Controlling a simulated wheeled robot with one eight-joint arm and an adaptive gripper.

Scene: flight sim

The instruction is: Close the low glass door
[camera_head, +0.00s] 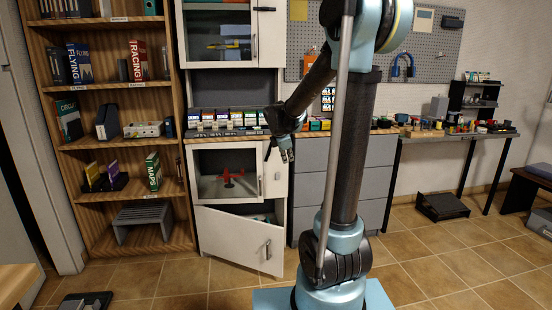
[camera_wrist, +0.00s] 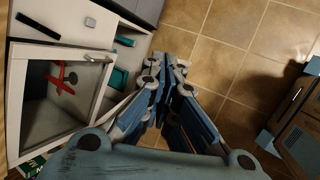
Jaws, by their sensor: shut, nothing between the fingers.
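The low glass door (camera_head: 226,146) is a white frame around a pane in the white cabinet, with a red model aircraft (camera_head: 229,176) showing through it. Its upright handle (camera_head: 260,186) is on the right side of the frame. In the wrist view the door (camera_wrist: 93,95) lies at the left, with its handle (camera_wrist: 98,57) near its upper corner. I cannot tell whether it sits flush. My gripper (camera_head: 288,156) is shut and empty, pointing down to the right of the door. In the wrist view its fingertips (camera_wrist: 179,62) are apart from the door, over the floor.
A solid white door (camera_head: 235,235) below the glass one stands ajar, with teal things (camera_wrist: 118,78) inside. Grey drawers (camera_head: 345,185) stand to the right and a wooden bookshelf (camera_head: 110,85) to the left.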

